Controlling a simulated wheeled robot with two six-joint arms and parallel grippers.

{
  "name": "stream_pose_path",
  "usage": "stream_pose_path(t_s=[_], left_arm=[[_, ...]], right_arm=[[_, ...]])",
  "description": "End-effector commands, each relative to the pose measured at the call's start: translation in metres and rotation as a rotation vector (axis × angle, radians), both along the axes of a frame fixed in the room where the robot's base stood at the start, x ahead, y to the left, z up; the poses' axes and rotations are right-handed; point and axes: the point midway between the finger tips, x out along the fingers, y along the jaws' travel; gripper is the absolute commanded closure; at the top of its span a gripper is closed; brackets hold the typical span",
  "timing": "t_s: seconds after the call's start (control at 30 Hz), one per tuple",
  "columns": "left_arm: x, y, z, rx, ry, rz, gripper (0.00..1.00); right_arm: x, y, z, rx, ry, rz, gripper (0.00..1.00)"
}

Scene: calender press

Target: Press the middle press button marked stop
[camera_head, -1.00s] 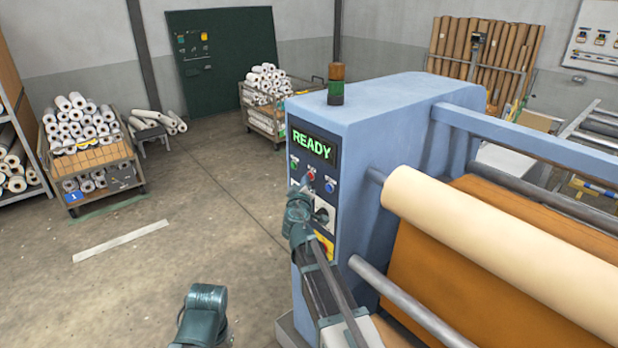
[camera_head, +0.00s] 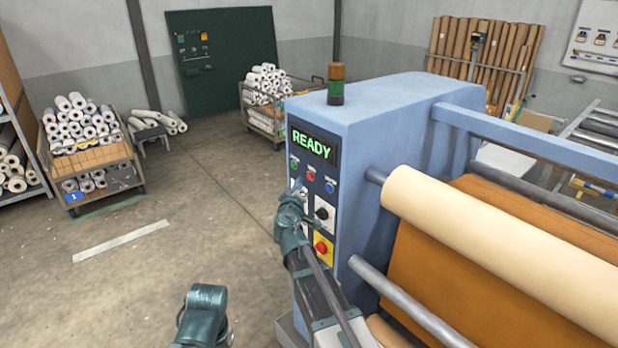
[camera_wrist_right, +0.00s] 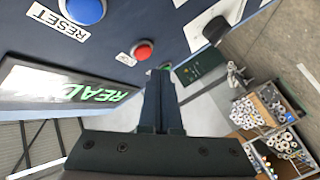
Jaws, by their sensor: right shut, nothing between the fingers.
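The red stop button (camera_head: 310,174) sits in the middle of a row on the blue press's panel, between a green button (camera_head: 294,163) and a blue button (camera_head: 329,186). My right gripper (camera_head: 298,191) is shut and empty, just below and left of the red button. In the right wrist view the red button (camera_wrist_right: 143,50) shows just beyond and left of the shut fingertips (camera_wrist_right: 160,72); I cannot tell whether they touch it. My left gripper is out of view.
Above the buttons a display (camera_head: 313,145) reads READY. Below are a black selector knob (camera_head: 322,213) and a red emergency button on yellow (camera_head: 321,247). Rollers (camera_head: 480,230) are to the right. Open floor (camera_head: 190,220) lies to the left.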

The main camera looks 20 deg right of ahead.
Motion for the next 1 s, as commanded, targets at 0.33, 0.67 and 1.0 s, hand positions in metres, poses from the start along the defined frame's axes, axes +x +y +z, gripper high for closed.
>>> stream_pose_path(t_s=[0.33, 0.67, 1.0], left_arm=[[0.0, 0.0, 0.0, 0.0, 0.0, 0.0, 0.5], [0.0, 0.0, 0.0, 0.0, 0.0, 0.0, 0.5], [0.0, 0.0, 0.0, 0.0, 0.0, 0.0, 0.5]], right_arm=[[-0.012, 0.032, 0.0, -0.001, 0.0, 0.001, 1.0], [-0.014, 0.037, 0.0, 0.0, 0.0, 0.0, 1.0], [-0.013, 0.037, 0.0, 0.0, 0.0, 0.0, 1.0]])
